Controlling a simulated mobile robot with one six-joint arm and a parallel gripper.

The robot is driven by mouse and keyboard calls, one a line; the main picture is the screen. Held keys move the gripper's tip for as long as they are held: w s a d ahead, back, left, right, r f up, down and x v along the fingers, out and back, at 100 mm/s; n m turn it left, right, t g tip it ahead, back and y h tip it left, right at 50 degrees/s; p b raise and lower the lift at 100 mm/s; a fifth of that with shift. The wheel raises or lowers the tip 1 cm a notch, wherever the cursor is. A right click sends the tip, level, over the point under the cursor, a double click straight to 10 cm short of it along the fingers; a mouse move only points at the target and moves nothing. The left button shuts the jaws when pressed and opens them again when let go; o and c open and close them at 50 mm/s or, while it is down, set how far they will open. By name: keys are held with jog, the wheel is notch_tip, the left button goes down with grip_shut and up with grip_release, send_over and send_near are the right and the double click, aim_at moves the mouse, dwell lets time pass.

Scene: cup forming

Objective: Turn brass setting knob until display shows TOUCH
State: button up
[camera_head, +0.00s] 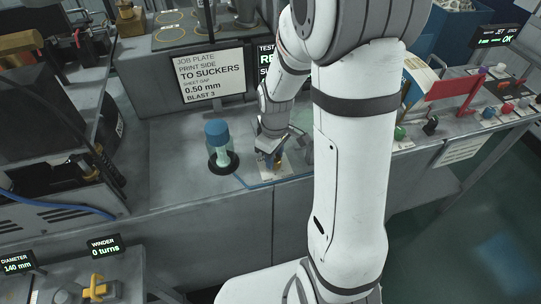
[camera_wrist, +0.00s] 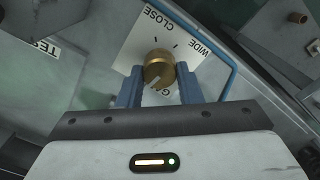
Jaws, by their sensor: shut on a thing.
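A pale notch shows on the knob's near side. In the head view my gripper (camera_head: 273,150) is low over the bench, and the knob is mostly hidden by it. A black display (camera_head: 266,60) with TEST at its top is largely covered by my arm.
A blue tube (camera_head: 285,180) runs along the bench front. A red stand (camera_head: 452,90) and several small knobs are at the right.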

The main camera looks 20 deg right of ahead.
aim_at(275, 159)
jog(key=o, duration=0.9)
jog(key=shift+s+d, duration=0.1)
jog(key=shift+s, duration=0.15)
jog(key=shift+o, duration=0.4)
jog(key=shift+w, duration=0.1)
jog(key=shift+r, duration=0.15)
notch_tip(275, 159, up, 8)
jog(key=shift+f+b, duration=0.25)
jog(key=shift+b, duration=0.3)
